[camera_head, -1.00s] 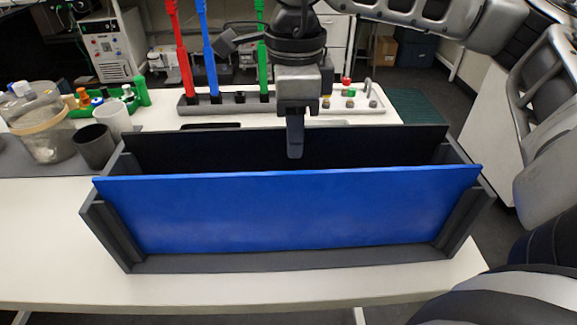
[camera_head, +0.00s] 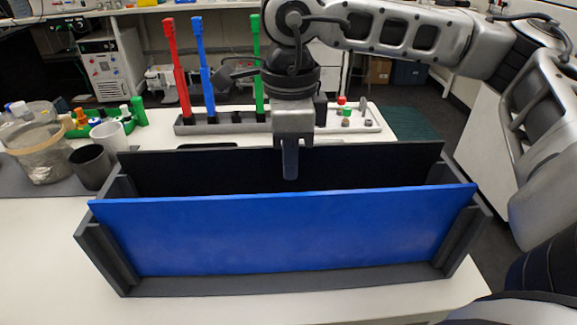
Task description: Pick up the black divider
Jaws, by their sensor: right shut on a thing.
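The black divider (camera_head: 220,172) is an upright dark panel in the back of a dark grey rack (camera_head: 300,282) on the white table. A blue divider (camera_head: 285,232) stands upright in front of it in the same rack and hides its lower part. My right gripper (camera_head: 290,160) comes down from above at the middle of the black divider's top edge and is shut on it. One finger shows in front of the panel; the other is hidden behind it. My left gripper is not in view.
Behind the rack, a long holder (camera_head: 240,127) carries red, blue and green upright tools. A white tray (camera_head: 368,127) with small capped items is at the back right. A glass jar (camera_head: 35,150) and a dark cup (camera_head: 90,167) stand close on the left.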

